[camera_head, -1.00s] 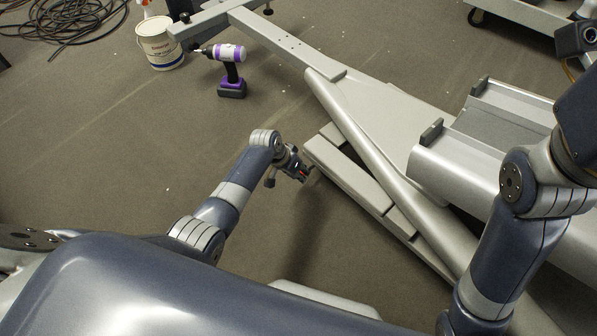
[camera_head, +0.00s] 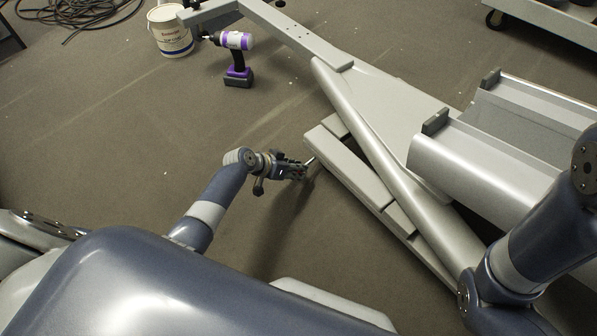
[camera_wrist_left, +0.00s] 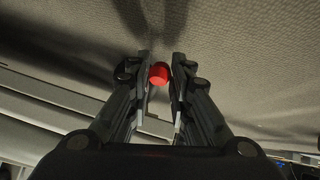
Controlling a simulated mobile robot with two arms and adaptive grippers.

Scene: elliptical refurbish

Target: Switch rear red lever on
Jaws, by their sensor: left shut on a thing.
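The red lever's red knob (camera_wrist_left: 159,74) shows in the left wrist view, between the two fingers of my left gripper (camera_wrist_left: 160,82). The fingers are closed in on the knob from both sides. In the head view my left gripper (camera_head: 302,172) is beside the near left corner of the grey machine frame (camera_head: 362,178); a short bright rod sticks out there toward the gripper. The knob itself is hidden by the fingers in the head view. My right gripper is not in view; only part of my right arm shows at the right.
The machine's long silver tube (camera_head: 375,150) and wide channel (camera_head: 490,155) fill the right. A purple and white drill (camera_head: 238,58) and a white bucket (camera_head: 171,32) stand on the floor at the back, near a black cable coil (camera_head: 75,12). The floor left of the gripper is clear.

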